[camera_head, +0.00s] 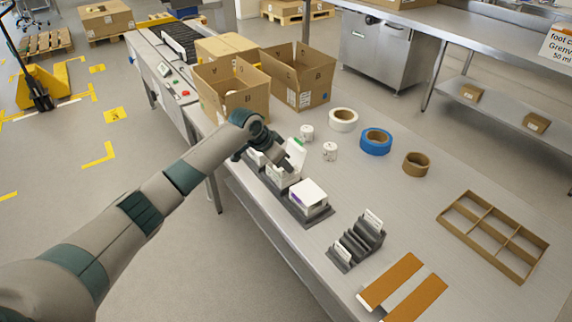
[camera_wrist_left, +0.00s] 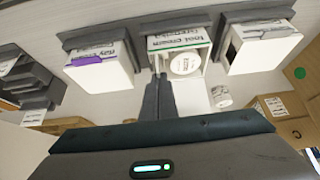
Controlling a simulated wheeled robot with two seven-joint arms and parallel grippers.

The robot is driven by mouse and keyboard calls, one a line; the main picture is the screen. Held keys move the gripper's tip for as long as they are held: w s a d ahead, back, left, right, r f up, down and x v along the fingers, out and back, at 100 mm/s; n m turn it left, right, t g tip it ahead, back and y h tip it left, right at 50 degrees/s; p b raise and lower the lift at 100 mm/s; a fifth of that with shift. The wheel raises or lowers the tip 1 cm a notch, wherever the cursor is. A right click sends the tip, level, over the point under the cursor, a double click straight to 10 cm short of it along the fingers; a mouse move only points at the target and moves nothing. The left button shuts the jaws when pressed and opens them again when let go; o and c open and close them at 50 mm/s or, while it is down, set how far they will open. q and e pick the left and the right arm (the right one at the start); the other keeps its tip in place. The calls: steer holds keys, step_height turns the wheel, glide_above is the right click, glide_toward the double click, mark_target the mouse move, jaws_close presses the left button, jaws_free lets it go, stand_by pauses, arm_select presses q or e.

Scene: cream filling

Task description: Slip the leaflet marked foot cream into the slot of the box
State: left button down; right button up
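The open white foot cream box (camera_wrist_left: 154,61) stands in the middle of three boxes in the left wrist view. Its front panel (camera_wrist_left: 180,40) reads "foot cream" above a green stripe, and a round white jar (camera_wrist_left: 186,64) sits inside. It also shows in the head view (camera_head: 284,178), partly behind my gripper. My left gripper (camera_wrist_left: 156,80) has its two fingers close together, tips at the box's left wall. I cannot make out a leaflet between them, nor the slot. A dark leaflet rack (camera_head: 352,246) holds leaflets at its far right (camera_head: 373,219) and near left (camera_head: 342,254). My right gripper is out of view.
A closed white box with purple (camera_head: 309,195) stands just in front, in a dark holder. White jars (camera_head: 330,151), tape rolls (camera_head: 376,141) and open cartons (camera_head: 298,76) lie beyond. A divided cardboard frame (camera_head: 493,234) is at right. The table's middle is clear.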

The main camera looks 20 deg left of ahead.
arm_select(q)
steer(key=shift+f, duration=0.6)
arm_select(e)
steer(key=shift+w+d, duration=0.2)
arm_select(q)
steer(key=shift+f, duration=0.2)
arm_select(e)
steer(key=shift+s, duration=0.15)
arm_select(q)
steer(key=c, duration=2.1)
jaws_free()
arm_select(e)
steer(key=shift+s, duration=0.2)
arm_select(q)
steer(key=shift+r, duration=0.1)
